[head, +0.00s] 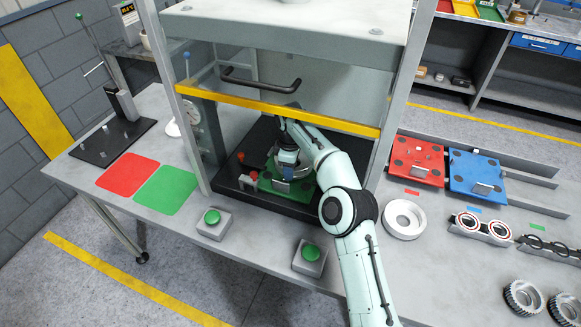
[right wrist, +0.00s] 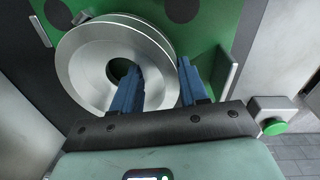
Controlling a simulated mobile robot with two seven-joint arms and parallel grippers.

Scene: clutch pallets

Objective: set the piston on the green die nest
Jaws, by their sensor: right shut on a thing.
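The piston (right wrist: 82,68) is a silver, grooved, ring-like part with a centre hole. It lies over the green die nest (right wrist: 216,28) inside the press. My right gripper (right wrist: 161,72) is shut on its wall, one blue finger in the hole and one outside. In the head view the right gripper (head: 286,172) reaches under the yellow bar to the green die nest (head: 296,191) and hides most of the piston. I cannot tell whether the piston touches the nest. My left gripper is out of view.
The press's yellow bar (head: 270,108) is just above my right arm, with posts at either side. Green buttons (head: 212,216) (head: 311,251) stand in front. A pale ring (head: 404,219), a red plate (head: 416,160) and a blue plate (head: 477,173) sit to the right.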

